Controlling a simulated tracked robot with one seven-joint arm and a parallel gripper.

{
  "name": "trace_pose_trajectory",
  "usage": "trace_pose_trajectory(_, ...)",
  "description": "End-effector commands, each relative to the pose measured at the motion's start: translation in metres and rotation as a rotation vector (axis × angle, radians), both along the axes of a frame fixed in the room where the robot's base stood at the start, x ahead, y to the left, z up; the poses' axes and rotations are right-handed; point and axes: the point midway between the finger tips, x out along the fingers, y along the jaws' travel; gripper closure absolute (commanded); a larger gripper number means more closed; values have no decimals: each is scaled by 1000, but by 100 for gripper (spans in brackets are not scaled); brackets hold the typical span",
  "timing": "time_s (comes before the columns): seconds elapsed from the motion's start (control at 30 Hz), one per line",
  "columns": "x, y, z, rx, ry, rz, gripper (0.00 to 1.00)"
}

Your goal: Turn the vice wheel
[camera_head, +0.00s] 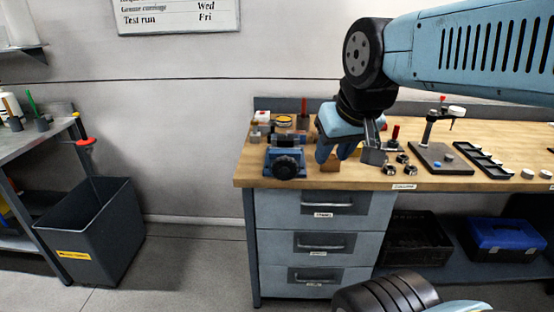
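The vice (284,150) is a small blue and dark tool near the left front corner of the wooden workbench (430,180). Its dark round wheel (287,167) faces the front of the bench. My gripper (335,156) hangs down over the bench just right of the vice and apart from the wheel. Its two blue fingers look spread, with a gap between them. A small brown block (330,165) shows low behind or between the fingertips; I see no grip on it. My gripper and arm hide part of the bench behind.
Small metal parts (389,170), a dark stand (440,155) and a black tray (478,158) lie right of my gripper. Drawers (320,243) are below the vice. A dark bin (90,230) stands on the left. Floor between bin and bench is clear.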

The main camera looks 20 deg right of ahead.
Motion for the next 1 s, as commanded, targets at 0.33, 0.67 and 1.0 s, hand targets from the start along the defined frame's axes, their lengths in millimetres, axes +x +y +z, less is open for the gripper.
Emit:
trace_pose_trajectory(0.33,34,9,10,83,66,-222,64)
trace_pose_trajectory(0.67,117,12,14,248,185,-750,64)
trace_pose_trajectory(1.0,206,11,-8,380,280,-1312,64)
